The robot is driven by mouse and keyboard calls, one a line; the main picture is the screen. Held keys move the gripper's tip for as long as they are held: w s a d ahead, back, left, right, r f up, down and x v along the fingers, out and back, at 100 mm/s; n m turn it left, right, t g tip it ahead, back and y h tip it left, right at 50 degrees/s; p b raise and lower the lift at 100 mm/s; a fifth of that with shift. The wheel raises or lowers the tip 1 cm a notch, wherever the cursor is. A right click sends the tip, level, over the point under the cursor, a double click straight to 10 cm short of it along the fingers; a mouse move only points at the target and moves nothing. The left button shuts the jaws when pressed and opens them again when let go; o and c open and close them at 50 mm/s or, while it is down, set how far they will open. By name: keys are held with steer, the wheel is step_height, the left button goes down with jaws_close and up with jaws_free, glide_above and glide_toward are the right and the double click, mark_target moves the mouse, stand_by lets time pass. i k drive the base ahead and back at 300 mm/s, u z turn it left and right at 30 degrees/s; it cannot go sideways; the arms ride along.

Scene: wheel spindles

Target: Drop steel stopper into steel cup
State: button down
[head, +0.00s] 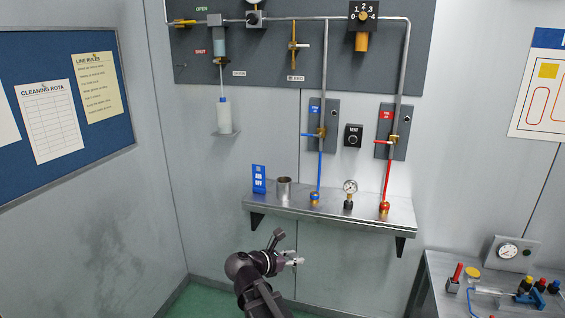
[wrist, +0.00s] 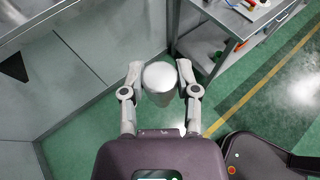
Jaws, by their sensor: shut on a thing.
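The steel cup (head: 284,188) stands upright on the left part of the steel wall shelf, beside a small blue sign. My gripper (head: 293,262) is below the shelf's front edge, lower than the cup and apart from it. In the wrist view my gripper (wrist: 160,70) is shut on the steel stopper (wrist: 160,77), a pale, round-topped piece that narrows downward between the two fingers. In the head view the stopper is too small to make out clearly. The cup does not show in the wrist view.
The shelf (head: 335,207) also holds a blue pipe fitting (head: 315,197), a gauge (head: 350,188) and a red fitting (head: 384,206), right of the cup. A blue sign (head: 259,179) stands left of it. A workbench (head: 430,290) stands at lower right. Free air lies before the shelf.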

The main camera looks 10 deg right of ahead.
mark_target(288, 185)
steer(key=u, duration=0.4)
steer(key=i, duration=1.3)
steer(key=z, duration=0.55)
